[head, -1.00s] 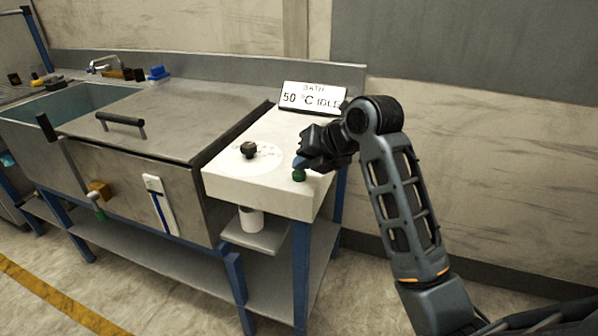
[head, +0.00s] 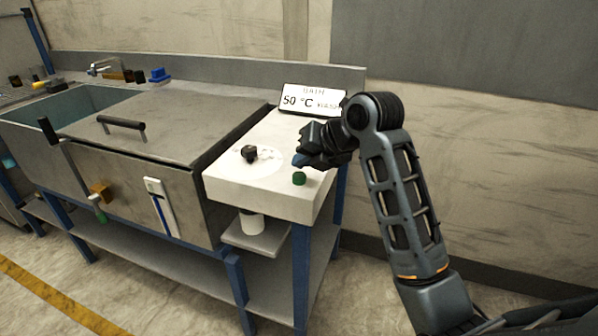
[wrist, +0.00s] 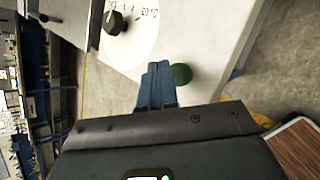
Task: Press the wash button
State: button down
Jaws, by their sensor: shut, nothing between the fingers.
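A green round button (head: 299,178) sits on the front right of the white control box top. It also shows in the wrist view (wrist: 181,74), just beyond and to the right of my fingertips. My gripper (head: 298,160) is shut and empty, its blue fingertips (wrist: 158,70) held close above and behind the button in the head view; a small gap shows between them. A display sign (head: 312,101) at the back of the box reads "BATH 50 °C" with a smaller word after it, too small to read surely.
A black knob (head: 249,153) on a white dial stands left of the button on the control box (head: 255,190). A steel bath with a closed lid (head: 165,125) and black handle (head: 121,123) lies to the left. A wall is behind.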

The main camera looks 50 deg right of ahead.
aim_at(303, 176)
jog(key=shift+r+p, duration=1.7)
jog(key=shift+r, duration=0.85)
jog(key=shift+f, duration=0.1)
